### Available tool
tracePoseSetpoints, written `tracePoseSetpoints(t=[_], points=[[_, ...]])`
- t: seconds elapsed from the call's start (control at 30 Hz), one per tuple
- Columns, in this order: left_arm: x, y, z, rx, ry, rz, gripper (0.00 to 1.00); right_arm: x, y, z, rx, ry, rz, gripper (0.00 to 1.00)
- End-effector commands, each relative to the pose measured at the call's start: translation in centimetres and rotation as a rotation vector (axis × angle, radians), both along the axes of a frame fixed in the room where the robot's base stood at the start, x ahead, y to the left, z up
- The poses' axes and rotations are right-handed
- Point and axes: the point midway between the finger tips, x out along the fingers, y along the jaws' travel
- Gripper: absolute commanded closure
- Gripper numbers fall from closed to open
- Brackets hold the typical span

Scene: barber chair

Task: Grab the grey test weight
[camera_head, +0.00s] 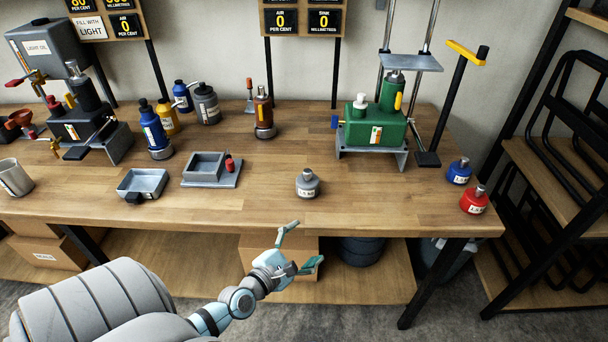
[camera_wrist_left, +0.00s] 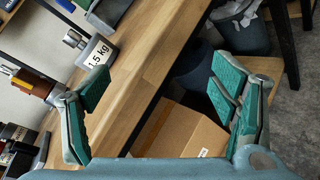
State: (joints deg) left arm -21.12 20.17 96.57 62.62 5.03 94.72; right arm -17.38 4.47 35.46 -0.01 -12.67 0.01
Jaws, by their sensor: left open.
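The grey test weight (camera_head: 307,184) stands upright near the front edge of the workbench (camera_head: 370,205), with a knob on top and a white label. In the left wrist view the grey weight (camera_wrist_left: 97,52) reads 1.5 kg and lies at the upper left, beyond the left-hand finger. My left gripper (camera_head: 302,246) is open and empty in front of the bench edge, apart from the weight and nearer to me. Its green-padded fingers are spread wide in the left wrist view (camera_wrist_left: 160,92). My right gripper is not in view.
A blue weight (camera_head: 459,174) and a red weight (camera_head: 474,202) stand at the bench's right end. A grey tray (camera_head: 210,180) lies left of the grey weight. A green machine (camera_head: 376,130) stands behind to the right. The bench around the grey weight is clear.

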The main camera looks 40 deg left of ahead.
Motion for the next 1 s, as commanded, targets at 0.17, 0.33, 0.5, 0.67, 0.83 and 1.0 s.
tracePoseSetpoints(t=[0.17, 0.33, 0.5, 0.67, 0.83, 1.0], points=[[1.4, 5.2, 7.1, -0.636, -0.252, 0.242, 0.21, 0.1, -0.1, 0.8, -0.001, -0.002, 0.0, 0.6], [4.6, 7.4, 7.3, -0.723, -0.293, 0.291, 0.21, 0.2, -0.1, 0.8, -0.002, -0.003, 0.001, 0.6], [8.8, 8.4, 7.0, -0.722, -0.291, 0.289, 0.21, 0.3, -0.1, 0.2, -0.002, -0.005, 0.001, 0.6], [10.7, 9.0, 6.7, -0.718, -0.287, 0.288, 0.21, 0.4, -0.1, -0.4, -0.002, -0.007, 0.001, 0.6], [13.8, 10.2, 5.9, -0.718, -0.286, 0.288, 0.21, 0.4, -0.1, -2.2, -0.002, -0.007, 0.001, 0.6], [15.0, 10.5, 6.2, -0.718, -0.283, 0.289, 0.21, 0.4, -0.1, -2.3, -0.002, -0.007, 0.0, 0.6]])
